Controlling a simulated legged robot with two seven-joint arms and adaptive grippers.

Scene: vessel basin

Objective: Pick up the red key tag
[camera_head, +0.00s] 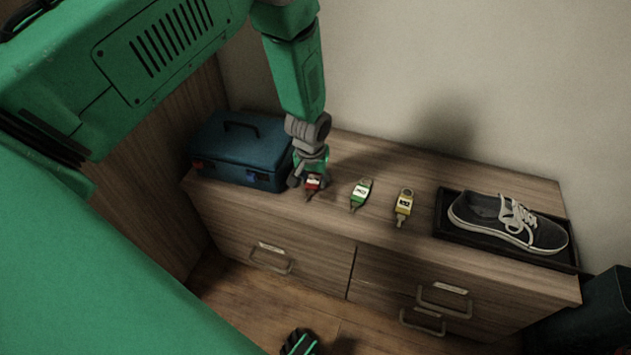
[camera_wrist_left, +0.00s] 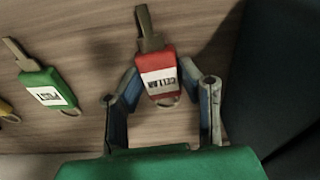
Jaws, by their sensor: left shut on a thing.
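The red key tag (camera_head: 312,182) lies at the front left of the wooden dresser top, beside the blue case. In the left wrist view the red key tag (camera_wrist_left: 156,62) has a white label reading CELLAR, a metal ring and a brownish key. My left gripper (camera_head: 308,185) points down over it, and its fingers in the left wrist view (camera_wrist_left: 160,76) are shut on the tag's two sides. The tag appears at the dresser surface; I cannot tell whether it is lifted.
A green key tag (camera_head: 361,192) and a yellow key tag (camera_head: 404,203) lie to the right. A blue case (camera_head: 240,150) stands close on the left. A dark tray (camera_head: 447,222) at the right holds a sneaker (camera_head: 500,217). The dresser (camera_head: 300,237) has handled drawers.

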